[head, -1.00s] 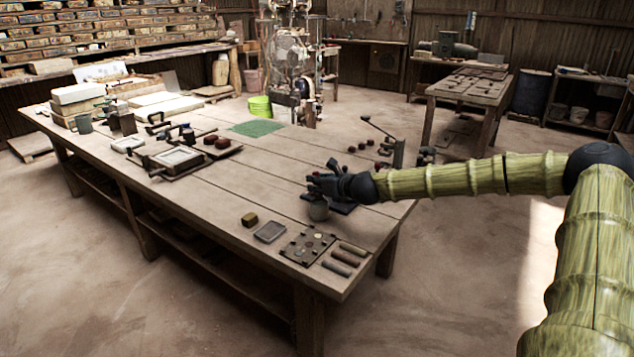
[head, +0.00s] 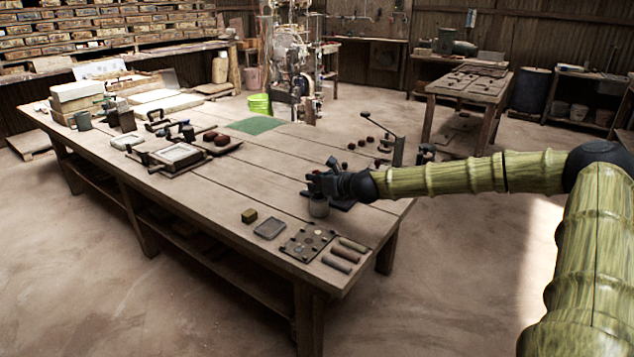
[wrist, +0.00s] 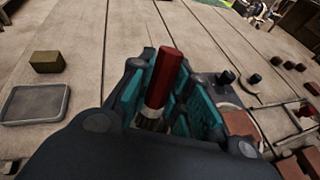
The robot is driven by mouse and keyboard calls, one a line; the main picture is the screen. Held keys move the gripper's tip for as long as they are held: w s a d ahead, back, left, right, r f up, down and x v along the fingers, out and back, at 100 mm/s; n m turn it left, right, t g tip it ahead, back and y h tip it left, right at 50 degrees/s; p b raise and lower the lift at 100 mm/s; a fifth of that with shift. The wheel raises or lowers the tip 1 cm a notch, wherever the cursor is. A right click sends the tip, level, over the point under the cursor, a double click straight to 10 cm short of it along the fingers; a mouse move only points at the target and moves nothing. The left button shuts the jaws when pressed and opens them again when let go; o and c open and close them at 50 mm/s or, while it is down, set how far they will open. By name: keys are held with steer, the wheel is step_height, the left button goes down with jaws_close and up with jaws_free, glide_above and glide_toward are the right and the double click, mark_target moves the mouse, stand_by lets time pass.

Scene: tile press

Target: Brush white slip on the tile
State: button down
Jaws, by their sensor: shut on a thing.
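My gripper (head: 316,184) is over the front right part of the long wooden table. It also shows in the wrist view (wrist: 160,100), its teal-lined fingers shut around a brush (wrist: 165,75) with a red handle. A small grey cup (head: 319,207) stands on the table just below my gripper. Whether the brush is in the cup cannot be told. A pale tile-like slab (head: 179,153) lies in a dark frame farther left on the table.
A yellowish block (head: 249,216), a shallow grey tray (head: 270,229), a dark plate with small pieces (head: 307,242) and several rods (head: 341,255) lie near the front edge. A lever device (head: 390,145) stands behind my gripper. The table's middle (head: 255,165) is clear.

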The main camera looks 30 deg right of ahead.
mark_target(317, 171)
steer(key=shift+f+b, duration=0.55)
steer(key=shift+f, duration=0.05)
stand_by(1.1)
steer(key=shift+r, duration=0.1)
steer(key=shift+r+p, duration=2.55)
steer(key=shift+r, duration=0.9)
